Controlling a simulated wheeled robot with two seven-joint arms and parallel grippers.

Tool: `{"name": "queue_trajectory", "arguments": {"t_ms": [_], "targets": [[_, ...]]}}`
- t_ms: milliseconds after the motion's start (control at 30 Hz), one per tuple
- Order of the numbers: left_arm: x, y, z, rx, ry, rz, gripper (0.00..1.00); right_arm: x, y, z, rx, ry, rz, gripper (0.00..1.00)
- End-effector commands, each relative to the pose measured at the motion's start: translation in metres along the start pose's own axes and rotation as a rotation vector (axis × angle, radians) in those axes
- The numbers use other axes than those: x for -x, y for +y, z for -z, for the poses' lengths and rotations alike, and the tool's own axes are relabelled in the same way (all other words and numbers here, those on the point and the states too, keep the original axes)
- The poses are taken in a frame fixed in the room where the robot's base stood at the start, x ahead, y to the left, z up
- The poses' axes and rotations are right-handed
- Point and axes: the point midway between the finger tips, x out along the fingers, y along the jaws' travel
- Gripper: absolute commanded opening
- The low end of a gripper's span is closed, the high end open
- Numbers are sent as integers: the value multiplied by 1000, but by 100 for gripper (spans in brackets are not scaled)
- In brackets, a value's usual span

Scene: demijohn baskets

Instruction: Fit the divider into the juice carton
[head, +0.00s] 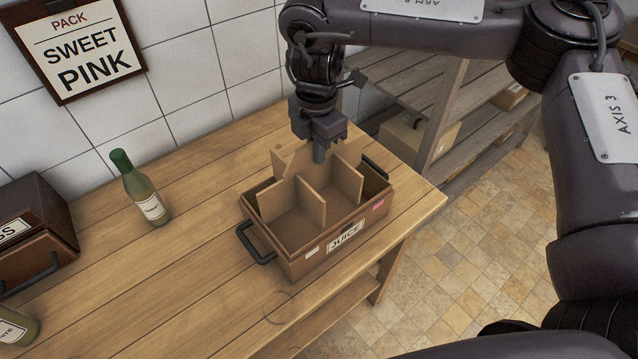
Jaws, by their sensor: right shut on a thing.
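The juice carton (309,257) is a brown box with black side handles and a "JUICE" label, standing near the right end of the wooden table. The cardboard divider (310,203) is a set of crossed panels. It sits partly inside the carton, with its panels standing above the rim and looking slightly askew to the walls. My right gripper (319,155) points down over the carton and is shut on the divider at its upper middle. The divider's lower edges are hidden inside the carton. My left gripper is not in view.
A green-capped bottle (141,190) stands on the table (180,262) left of the carton. A dark brown box (38,228) and another bottle (17,326) are at the far left. A "SWEET PINK" sign (78,46) hangs on the tiled wall. A wooden shelf (447,108) stands behind at right.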

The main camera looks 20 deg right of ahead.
Motion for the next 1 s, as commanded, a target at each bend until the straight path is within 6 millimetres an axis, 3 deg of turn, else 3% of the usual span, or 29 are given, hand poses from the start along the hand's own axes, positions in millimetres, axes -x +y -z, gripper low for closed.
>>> {"name": "queue_trajectory", "arguments": {"t_ms": [33, 200, 433, 600, 1000], "targets": [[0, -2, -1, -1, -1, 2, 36, -16, -1, 0, -3, 5, 7, 0], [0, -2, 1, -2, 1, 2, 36, -51, -1, 0, -3, 3, 5, 0], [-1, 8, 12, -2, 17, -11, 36, -71, 0, 0, -1, 1, 1, 0], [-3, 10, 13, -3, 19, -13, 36, -96, -1, 0, -2, 2, 4, 0], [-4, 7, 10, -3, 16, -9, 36, -106, 0, 0, 0, -1, 0, 0]]}}
